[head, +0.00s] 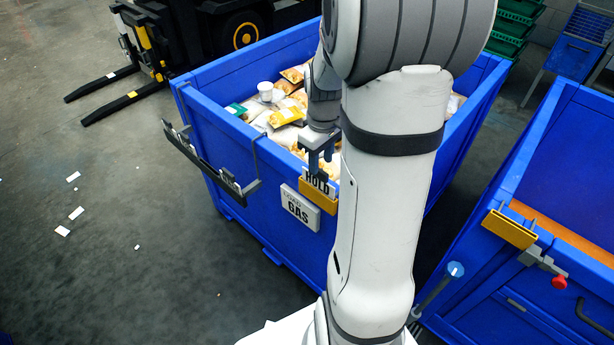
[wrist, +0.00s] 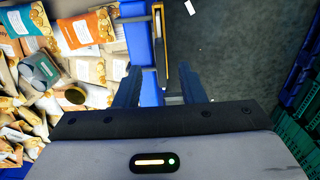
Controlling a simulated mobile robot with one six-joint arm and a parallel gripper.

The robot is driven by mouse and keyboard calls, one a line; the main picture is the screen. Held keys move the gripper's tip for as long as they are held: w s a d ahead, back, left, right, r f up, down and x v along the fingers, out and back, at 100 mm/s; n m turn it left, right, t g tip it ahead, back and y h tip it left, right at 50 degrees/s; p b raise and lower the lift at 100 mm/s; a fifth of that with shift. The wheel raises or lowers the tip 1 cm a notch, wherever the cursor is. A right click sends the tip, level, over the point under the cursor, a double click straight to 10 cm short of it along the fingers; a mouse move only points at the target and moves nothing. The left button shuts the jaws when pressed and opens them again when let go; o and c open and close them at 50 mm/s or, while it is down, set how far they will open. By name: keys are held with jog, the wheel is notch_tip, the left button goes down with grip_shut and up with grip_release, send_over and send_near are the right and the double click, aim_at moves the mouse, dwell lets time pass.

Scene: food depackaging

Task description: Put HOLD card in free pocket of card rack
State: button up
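The HOLD card (head: 317,181) is a pale card with black letters. It stands upright in a yellow holder (head: 334,214) on the front wall of the blue bin. My gripper (head: 318,168) is just above the card, pointing down, with its fingers at the card's top edge. In the wrist view the fingers of my gripper (wrist: 160,76) are apart, with the edge-on card and yellow holder (wrist: 165,45) between and beyond them. Contact cannot be told. The dark card rack (head: 208,160) hangs along the bin's left side; its pocket contents are unclear.
The blue bin (head: 235,190) is full of food packets (head: 287,115). Another blue bin (head: 560,180) with a yellow holder (head: 510,228) stands right. A forklift (head: 190,45) is behind; the left floor is mostly clear.

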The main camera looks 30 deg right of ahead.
aim_at(319, 178)
notch_tip(319, 178, down, 8)
jog(key=shift+w+a+r+p, duration=0.15)
jog(key=shift+r+p, duration=0.1)
jog(key=shift+p, duration=0.4)
grip_shut()
